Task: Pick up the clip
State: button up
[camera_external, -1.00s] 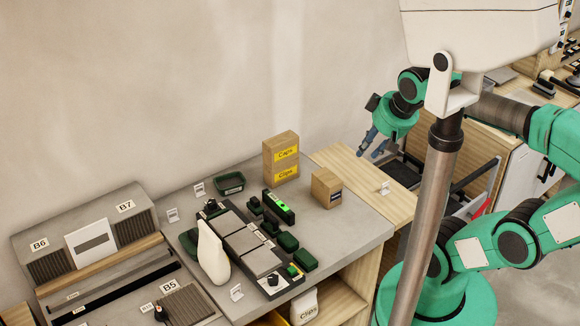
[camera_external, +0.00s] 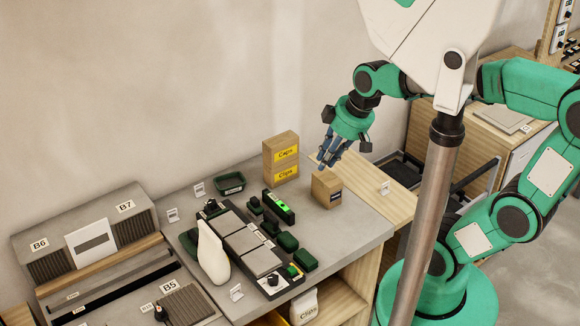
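I cannot single out one clip for certain in the external view. A white bag marked "Clips" (camera_external: 304,307) sits on the shelf under the grey table. Small dark green pieces (camera_external: 288,242) lie along the right side of a black fixture with grey tiles (camera_external: 243,241). My gripper (camera_external: 328,158) has blue fingers that point down. They look apart with nothing visible between them. It hangs above and behind the small cardboard box, right of the taller boxes, apart from the green pieces.
A green tray (camera_external: 229,183) lies at the back. A white bottle-like object (camera_external: 212,254) stands at the fixture's left. The table's right front is clear.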

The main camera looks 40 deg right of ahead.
jog(key=w+a+f+n+g+y+p, duration=0.1)
jog(key=w+a+f+n+g, duration=0.1)
jog(key=a+f+n, duration=0.5)
jog(key=w+a+f+n+g+y+p, duration=0.1)
jog(key=a+f+n, duration=0.6)
jog(key=a+f, duration=0.8)
jog(key=shift+w+a+f+g, duration=0.2)
jog(key=shift+w+a+g, duration=0.35)
jog(key=shift+a+g, duration=0.4)
jog(key=shift+a+f, duration=0.1)
jog(key=shift+a, duration=0.05)
send_near(232, 299)
jog(key=shift+w+f, duration=0.15)
jog(key=shift+f, duration=0.55)
jog(key=shift+w+b+x, duration=0.1)
jog(key=shift+b+x, duration=0.15)
jog(key=shift+x, duration=1.05)
jog(key=shift+w+b+x, duration=0.15)
jog(key=shift+b+x, duration=0.05)
jog(key=shift+x, duration=1.05)
jog(key=shift+s, duration=0.2)
